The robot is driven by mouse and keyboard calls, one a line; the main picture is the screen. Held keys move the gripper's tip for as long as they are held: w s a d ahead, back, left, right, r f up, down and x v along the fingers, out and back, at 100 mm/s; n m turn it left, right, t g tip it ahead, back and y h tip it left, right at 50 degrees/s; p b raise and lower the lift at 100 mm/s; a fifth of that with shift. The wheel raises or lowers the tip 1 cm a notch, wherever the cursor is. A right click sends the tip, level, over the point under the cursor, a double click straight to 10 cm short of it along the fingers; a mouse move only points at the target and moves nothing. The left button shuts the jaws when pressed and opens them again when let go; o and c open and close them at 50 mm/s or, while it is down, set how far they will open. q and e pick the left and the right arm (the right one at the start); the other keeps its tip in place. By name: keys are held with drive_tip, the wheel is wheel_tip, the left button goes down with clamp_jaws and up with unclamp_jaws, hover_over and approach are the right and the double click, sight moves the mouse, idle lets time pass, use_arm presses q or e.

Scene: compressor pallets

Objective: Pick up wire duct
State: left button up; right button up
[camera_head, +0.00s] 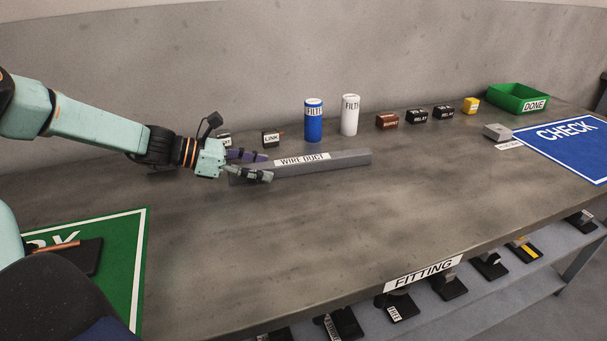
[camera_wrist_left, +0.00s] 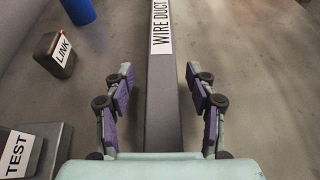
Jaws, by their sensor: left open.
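The wire duct (camera_head: 335,161) is a long grey bar with a white label, lying on the grey workbench. In the left wrist view the wire duct (camera_wrist_left: 162,100) runs away from me, between the two fingers. My left gripper (camera_head: 262,165) is open at the duct's left end, with one finger on each side of it. In the left wrist view my left gripper (camera_wrist_left: 162,95) shows gaps between both fingers and the duct. The duct's near end is hidden behind the gripper body. My right gripper is not in view.
Behind the duct stand a black LINK block (camera_head: 271,138), a blue filter (camera_head: 314,121) and a white filter (camera_head: 350,115). A TEST block (camera_wrist_left: 22,150) is left of the gripper. A green bin (camera_head: 518,98) and blue CHECK mat (camera_head: 565,145) lie right. The bench front is clear.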

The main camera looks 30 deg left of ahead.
use_arm(q)
drive_tip(key=shift+w+d+f, duration=0.15)
drive_tip(key=shift+w+f, duration=0.05)
drive_tip(key=shift+f, duration=0.1)
drive_tip(key=shift+s+d+r, duration=0.1)
drive_tip(key=shift+d+r, duration=0.1)
drive_tip(key=shift+r, duration=0.1)
drive_tip(key=shift+f, duration=0.15)
drive_tip(key=shift+c, duration=0.5)
drive_tip(key=c, duration=0.5)
clamp_jaws()
